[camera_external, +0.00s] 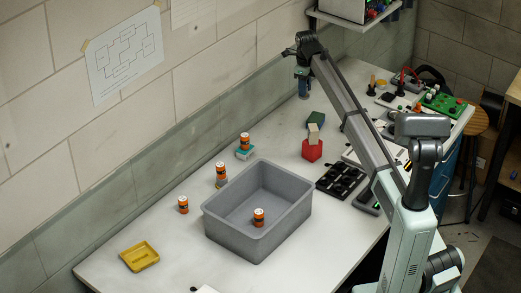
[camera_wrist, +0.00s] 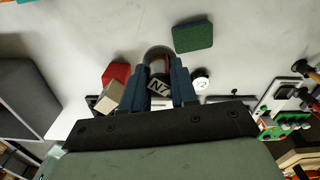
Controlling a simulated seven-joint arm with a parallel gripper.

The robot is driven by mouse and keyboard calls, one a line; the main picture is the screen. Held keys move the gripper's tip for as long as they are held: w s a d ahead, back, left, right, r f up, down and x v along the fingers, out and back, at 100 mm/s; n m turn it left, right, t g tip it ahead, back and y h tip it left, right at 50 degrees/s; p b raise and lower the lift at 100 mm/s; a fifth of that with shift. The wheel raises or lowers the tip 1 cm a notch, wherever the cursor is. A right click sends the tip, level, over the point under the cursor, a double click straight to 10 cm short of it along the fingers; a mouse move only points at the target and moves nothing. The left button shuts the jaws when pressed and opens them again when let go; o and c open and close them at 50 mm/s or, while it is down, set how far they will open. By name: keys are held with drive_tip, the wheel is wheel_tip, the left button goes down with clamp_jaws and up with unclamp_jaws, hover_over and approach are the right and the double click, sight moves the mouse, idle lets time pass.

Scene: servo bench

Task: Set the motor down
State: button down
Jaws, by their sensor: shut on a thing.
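My gripper (camera_wrist: 158,88) has its dark blue fingers shut on the motor (camera_wrist: 159,84), a rounded grey and dark thing with a black label with white letters. In the external view my gripper (camera_external: 303,82) hangs over the far part of the white bench, near the wall. The motor is not clear there, being small and hidden by the fingers. The wrist view does not show clearly how high it is over the bench.
A green block (camera_external: 315,119) and a red block (camera_external: 312,150) with a beige block (camera_external: 313,133) on it stand nearer than my gripper. A grey bin (camera_external: 231,233) holds an orange cylinder (camera_external: 258,217). A yellow tray (camera_external: 140,256) lies far left. A black tray (camera_external: 341,181) lies right.

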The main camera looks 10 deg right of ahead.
drive_tip(key=w+d+r+m, duration=0.1)
drive_tip(key=w+d, duration=0.2)
drive_tip(key=d, duration=0.8)
drive_tip(key=w+d+r+m, duration=0.1)
drive_tip(key=w+d, duration=0.3)
drive_tip(key=d, duration=0.7)
drive_tip(key=f, duration=1.1)
drive_tip(key=d+f, duration=0.1)
drive_tip(key=f, duration=0.5)
drive_tip(key=shift+f, duration=0.35)
drive_tip(key=shift+f, duration=0.1)
drive_tip(key=c, duration=0.9)
unclamp_jaws()
wheel_tip(320, 180, up, 12)
drive_tip(key=shift+r, duration=0.15)
